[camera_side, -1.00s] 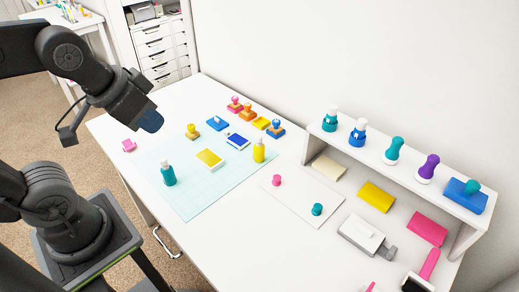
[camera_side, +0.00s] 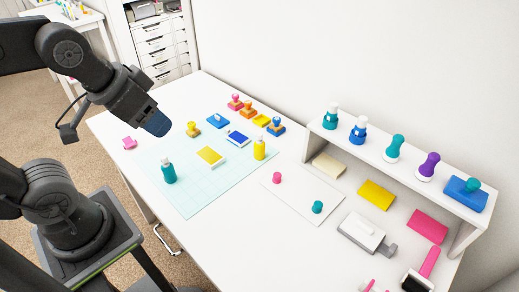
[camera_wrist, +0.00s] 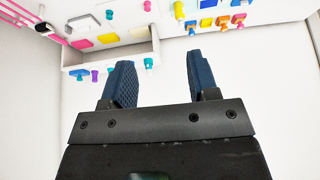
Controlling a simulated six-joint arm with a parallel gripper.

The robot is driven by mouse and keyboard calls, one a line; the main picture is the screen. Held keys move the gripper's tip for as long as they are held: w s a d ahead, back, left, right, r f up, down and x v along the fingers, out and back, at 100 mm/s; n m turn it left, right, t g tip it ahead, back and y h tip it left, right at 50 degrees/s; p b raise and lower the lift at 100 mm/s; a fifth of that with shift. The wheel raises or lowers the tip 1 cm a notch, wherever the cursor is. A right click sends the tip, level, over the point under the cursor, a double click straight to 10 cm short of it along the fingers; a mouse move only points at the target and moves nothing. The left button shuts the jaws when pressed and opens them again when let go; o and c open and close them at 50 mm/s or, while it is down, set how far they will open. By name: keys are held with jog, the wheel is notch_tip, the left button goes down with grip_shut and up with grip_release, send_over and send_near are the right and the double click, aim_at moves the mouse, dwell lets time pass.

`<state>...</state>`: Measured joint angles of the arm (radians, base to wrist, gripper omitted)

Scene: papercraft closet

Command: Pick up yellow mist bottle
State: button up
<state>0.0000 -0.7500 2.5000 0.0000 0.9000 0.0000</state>
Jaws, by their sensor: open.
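The yellow mist bottle (camera_side: 259,149) stands upright near the right edge of the pale cutting mat (camera_side: 205,195) in the side view. A teal bottle (camera_side: 168,173) stands upright on the mat, nearer the table's left edge. My gripper (camera_side: 157,123) is in the air above the table's left part, to the left of the yellow bottle and well apart from it. In the wrist view my gripper (camera_wrist: 158,62) shows two blue fingers spread wide with nothing between them.
A yellow-topped pad (camera_side: 210,156), a blue pad (camera_side: 237,139) and several stamps lie around the bottle. A white shelf (camera_side: 450,200) with several handled stamps stands at the right. The mat's front part is clear.

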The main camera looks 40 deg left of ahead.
jog(key=shift+o, duration=1.3)
jog(key=n+g+y, duration=0.2)
jog(key=n+y, duration=0.1)
jog(key=n, duration=0.6)
send_over(260, 140)
jog(key=s+d, duration=0.2)
jog(key=d, duration=0.1)
notch_tip(260, 140, down, 16)
jog(key=x, duration=0.8)
jog(key=shift+s+a+f, duration=0.15)
jog(key=shift+a+f, duration=0.25)
jog(key=shift+s+x, duration=0.15)
jog(key=shift+x, duration=1.15)
jog(key=shift+s+x, duration=0.1)
jog(key=shift+x, duration=1.2)
jog(key=shift+c, duration=0.3)
